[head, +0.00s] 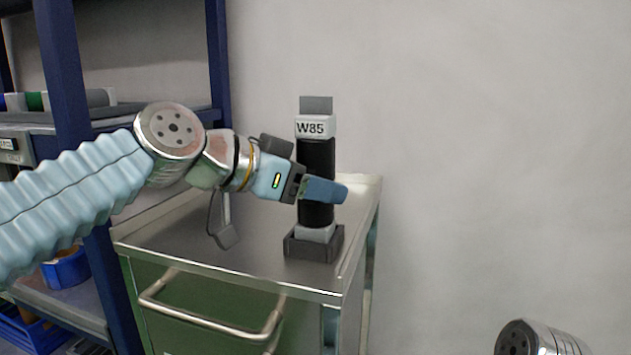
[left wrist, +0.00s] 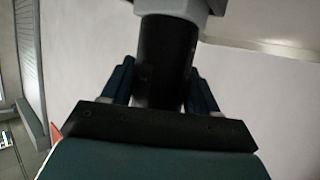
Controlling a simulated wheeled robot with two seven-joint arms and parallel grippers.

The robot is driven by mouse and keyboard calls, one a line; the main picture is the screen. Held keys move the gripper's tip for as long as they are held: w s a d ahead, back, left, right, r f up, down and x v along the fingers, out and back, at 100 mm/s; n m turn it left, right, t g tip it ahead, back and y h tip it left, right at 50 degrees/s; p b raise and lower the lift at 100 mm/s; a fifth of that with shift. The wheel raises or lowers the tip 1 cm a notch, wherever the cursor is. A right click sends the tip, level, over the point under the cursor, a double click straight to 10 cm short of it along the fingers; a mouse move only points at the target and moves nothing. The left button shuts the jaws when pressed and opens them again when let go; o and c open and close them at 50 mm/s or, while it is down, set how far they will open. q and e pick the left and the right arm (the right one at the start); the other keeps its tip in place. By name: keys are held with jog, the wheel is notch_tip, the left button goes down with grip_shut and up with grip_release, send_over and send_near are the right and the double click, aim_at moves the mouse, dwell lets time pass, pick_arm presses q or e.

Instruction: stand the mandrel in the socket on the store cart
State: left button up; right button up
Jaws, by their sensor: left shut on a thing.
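The mandrel (head: 317,155) is a black cylinder with a white collar marked W85, a grey top and a light grey lower end. It stands upright at the dark square socket (head: 314,243) on the store cart (head: 200,240). Its lower end meets the socket; how deep it sits is hidden by the socket's walls. My left gripper (head: 322,190) is shut on the mandrel's black body from the left. In the left wrist view the black mandrel (left wrist: 166,60) is between the two blue fingers. My right gripper is out of view.
A blue-framed shelf rack (head: 70,80) stands on the left, with blue bins (head: 65,268) low down. The cart has a bar handle (head: 210,320) at its front. A plain wall (head: 480,130) is behind and to the right. The cart top left of the socket is mostly clear.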

pick_arm(q)
jog(key=shift+f+b, duration=0.5)
dwell(0.4)
jog(key=o, duration=1.6)
